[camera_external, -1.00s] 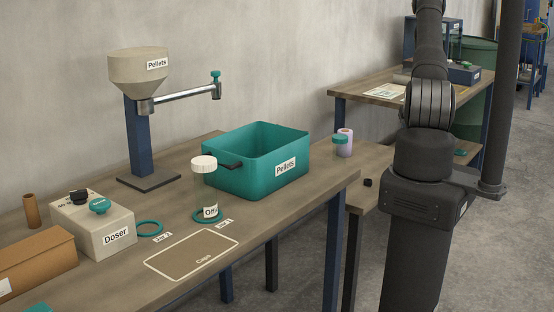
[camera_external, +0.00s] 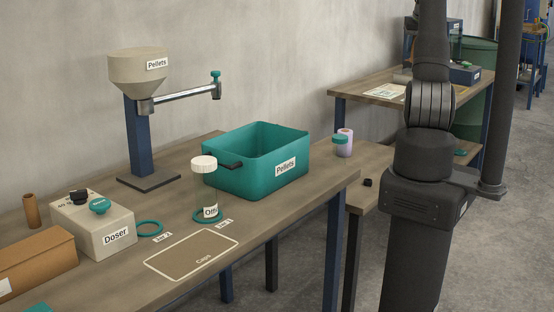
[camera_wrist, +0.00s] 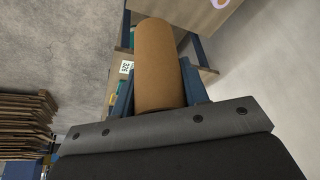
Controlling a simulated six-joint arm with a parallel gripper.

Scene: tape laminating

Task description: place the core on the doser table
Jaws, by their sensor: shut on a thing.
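A brown cardboard core (camera_wrist: 157,62) fills the upper middle of the wrist view. My gripper (camera_wrist: 160,95) is shut on it, with a blue finger at each side of its lower part. The core is held clear of any surface that I can see. In the external view my gripper and this core are out of frame. The doser table (camera_external: 120,280) is the wooden table at the left, bearing a beige box labelled Doser (camera_external: 95,225). A small brown tube (camera_external: 31,211) stands upright at its far left.
Stacked brown sheets (camera_wrist: 25,125) show in the wrist view.

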